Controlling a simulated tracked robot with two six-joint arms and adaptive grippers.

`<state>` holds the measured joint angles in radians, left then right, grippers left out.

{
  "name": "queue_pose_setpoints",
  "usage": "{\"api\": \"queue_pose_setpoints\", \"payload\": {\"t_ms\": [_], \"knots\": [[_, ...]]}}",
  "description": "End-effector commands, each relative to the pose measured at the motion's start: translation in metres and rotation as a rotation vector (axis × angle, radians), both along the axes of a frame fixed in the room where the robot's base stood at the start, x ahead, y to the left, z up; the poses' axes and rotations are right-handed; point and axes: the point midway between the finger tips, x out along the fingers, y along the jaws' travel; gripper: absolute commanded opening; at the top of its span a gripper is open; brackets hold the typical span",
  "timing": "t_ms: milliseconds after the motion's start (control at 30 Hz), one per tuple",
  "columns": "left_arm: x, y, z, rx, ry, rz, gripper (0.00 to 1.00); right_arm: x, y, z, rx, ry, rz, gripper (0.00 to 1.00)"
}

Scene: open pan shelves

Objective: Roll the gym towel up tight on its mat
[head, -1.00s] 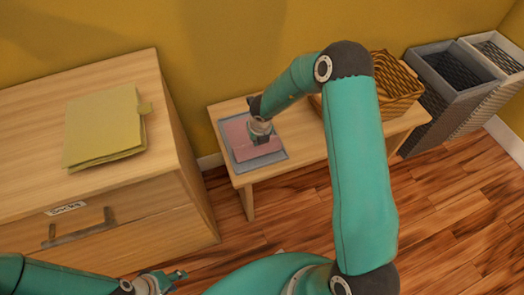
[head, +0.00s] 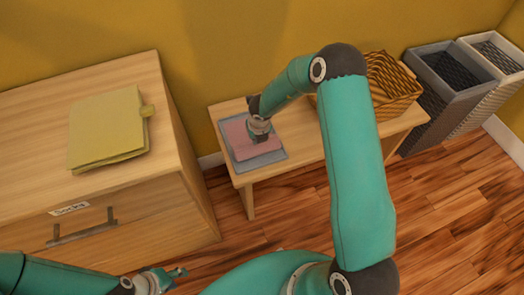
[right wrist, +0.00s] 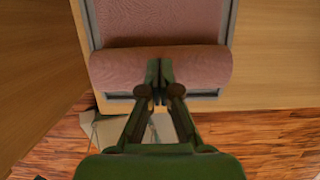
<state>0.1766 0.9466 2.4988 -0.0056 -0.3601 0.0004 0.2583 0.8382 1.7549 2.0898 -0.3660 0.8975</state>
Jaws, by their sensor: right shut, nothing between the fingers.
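The pink towel (head: 236,134) lies on its grey mat (head: 262,162) on the small wooden table. In the right wrist view the towel (right wrist: 160,20) is flat at the far part, and its near end forms a thick rounded roll (right wrist: 205,68) across the mat (right wrist: 232,15). My right gripper (head: 259,138) is over the near part of the towel. In the wrist view the right gripper (right wrist: 160,75) is shut and empty, its tips at the roll; contact is hard to tell. My left gripper (head: 178,277) is low at the bottom left, away from the towel, with its fingers apart and empty.
A wicker basket (head: 395,88) stands on the right of the table (head: 310,150). Dark and pale bins (head: 445,85) stand beyond it. A wooden drawer cabinet (head: 40,115) with a yellow-green folder (head: 108,128) is at the left. The floor in front is clear.

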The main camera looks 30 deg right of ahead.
Motion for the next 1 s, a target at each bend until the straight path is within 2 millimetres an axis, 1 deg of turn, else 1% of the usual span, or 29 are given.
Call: {"api": "queue_pose_setpoints", "payload": {"t_ms": [33,467,1000], "knots": [[0.0,0.0,0.002,0.0,0.0,0.0,0.4,-0.005,0.001,-0.006,0.002,0.018,0.0,0.0],[0.0,0.0,0.002,0.0,0.0,0.0,0.4,-0.005,0.001,-0.008,0.003,0.02,0.0,0.0],[0.0,0.0,0.015,0.0,0.0,0.0,0.4,0.002,-0.001,-0.008,0.002,0.018,0.0,0.0]]}}
